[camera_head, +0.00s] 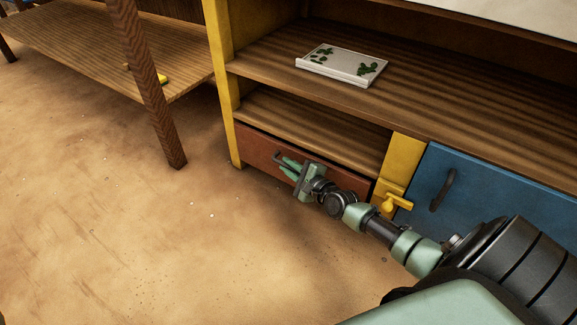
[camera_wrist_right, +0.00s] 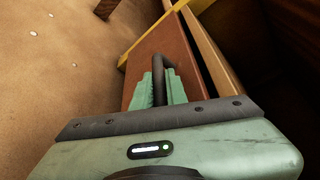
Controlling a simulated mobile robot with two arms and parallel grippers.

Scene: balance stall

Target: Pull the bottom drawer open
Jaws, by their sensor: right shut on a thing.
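The bottom drawer has a red-brown front (camera_head: 256,146) and sits low in the yellow-framed cabinet, under a wooden shelf. Its dark bar handle (camera_head: 277,157) shows at my right gripper's fingertips. My right gripper (camera_head: 289,166) has green fingers and is shut on this handle. In the right wrist view the handle (camera_wrist_right: 158,66) stands between the two green fingers (camera_wrist_right: 161,88), and the drawer front (camera_wrist_right: 180,48) lies behind them. A dark gap runs along the front's edge there; how far the drawer is out is hard to tell. My left gripper is out of view.
A blue door (camera_head: 480,195) with a dark handle (camera_head: 442,190) is right of the drawer, with a yellow latch (camera_head: 391,204) between. A white tray (camera_head: 345,63) with green marks lies on the upper shelf. A wooden table leg (camera_head: 148,90) stands left. The sandy floor in front is clear.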

